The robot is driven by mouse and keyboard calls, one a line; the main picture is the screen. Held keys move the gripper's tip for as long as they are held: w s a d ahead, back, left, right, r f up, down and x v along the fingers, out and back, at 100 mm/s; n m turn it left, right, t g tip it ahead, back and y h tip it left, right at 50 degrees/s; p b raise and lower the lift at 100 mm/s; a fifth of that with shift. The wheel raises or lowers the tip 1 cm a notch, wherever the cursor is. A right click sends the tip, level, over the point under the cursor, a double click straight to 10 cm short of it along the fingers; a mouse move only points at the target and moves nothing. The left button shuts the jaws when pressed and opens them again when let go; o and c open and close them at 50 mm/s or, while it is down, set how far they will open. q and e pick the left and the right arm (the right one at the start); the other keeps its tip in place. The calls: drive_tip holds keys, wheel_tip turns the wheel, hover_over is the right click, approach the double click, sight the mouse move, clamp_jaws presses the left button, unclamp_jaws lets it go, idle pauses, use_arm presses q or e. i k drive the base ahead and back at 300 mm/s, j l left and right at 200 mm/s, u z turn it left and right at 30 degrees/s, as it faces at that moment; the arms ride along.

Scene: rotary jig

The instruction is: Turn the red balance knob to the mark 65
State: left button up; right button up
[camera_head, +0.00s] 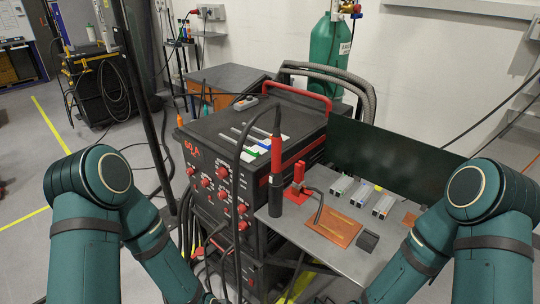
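A black welding machine (262,140) stands in the middle, its control front facing left and toward me. Several red knobs sit on that front, among them an upper one (222,172), one below it (222,194) and lower right ones (242,208). The lettering and scale marks are too small to read, so I cannot tell which knob is the balance knob or where it points. My two teal arms come in from the left and right and run down to the bottom edge. Both grippers are out of view below the picture.
A grey side table (335,250) right of the machine holds a copper-coloured plate (333,226), metal blocks and a red clamp. A torch with a red and black handle (276,160) stands upright before the machine. Black cables hang in front of the panel. A green gas cylinder (330,48) stands behind.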

sight(205, 182)
drive_tip(key=i+j, duration=0.15)
drive_tip(key=j, duration=0.3)
drive_tip(key=i+j, duration=0.1)
drive_tip(key=j, duration=0.35)
drive_tip(key=i+j, duration=0.15)
drive_tip(key=j, duration=0.3)
drive_tip(key=i+j, duration=0.1)
drive_tip(key=j, duration=0.35)
drive_tip(key=z, duration=0.05)
